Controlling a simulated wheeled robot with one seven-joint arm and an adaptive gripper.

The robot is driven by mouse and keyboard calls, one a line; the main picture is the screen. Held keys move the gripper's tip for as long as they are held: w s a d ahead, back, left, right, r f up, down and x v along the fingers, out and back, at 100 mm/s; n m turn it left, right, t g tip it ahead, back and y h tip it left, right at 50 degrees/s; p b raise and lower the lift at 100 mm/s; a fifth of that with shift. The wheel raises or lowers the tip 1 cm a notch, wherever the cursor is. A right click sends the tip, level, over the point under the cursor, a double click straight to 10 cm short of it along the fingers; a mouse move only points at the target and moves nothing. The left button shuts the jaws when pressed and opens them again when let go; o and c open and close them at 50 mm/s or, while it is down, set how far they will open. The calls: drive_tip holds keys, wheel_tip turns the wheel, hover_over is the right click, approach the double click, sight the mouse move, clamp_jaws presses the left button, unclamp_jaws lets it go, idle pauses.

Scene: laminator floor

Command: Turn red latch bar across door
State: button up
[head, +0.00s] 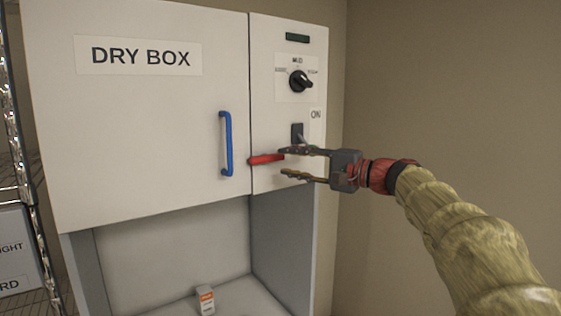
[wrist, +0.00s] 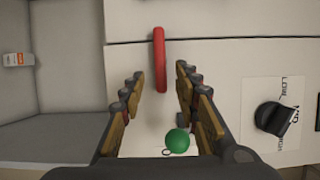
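The red latch bar (head: 264,159) sits on the dry box front, right of the door (head: 150,110), and lies nearly level. In the wrist view the bar (wrist: 160,58) reaches over the seam between door and side panel at its far end. My gripper (head: 284,161) is open at the bar's right end. In the wrist view its fingers (wrist: 160,82) stand on either side of the bar's near end, with a gap on both sides. The bar's pivot cannot be made out.
A blue door handle (head: 227,144) stands left of the bar. A black dial (head: 300,81) and a switch (head: 297,132) are above my gripper. A green ball (wrist: 177,141) shows between my fingers' bases. A small box (head: 205,300) stands in the open bay below.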

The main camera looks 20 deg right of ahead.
drive_tip(key=v, duration=0.8)
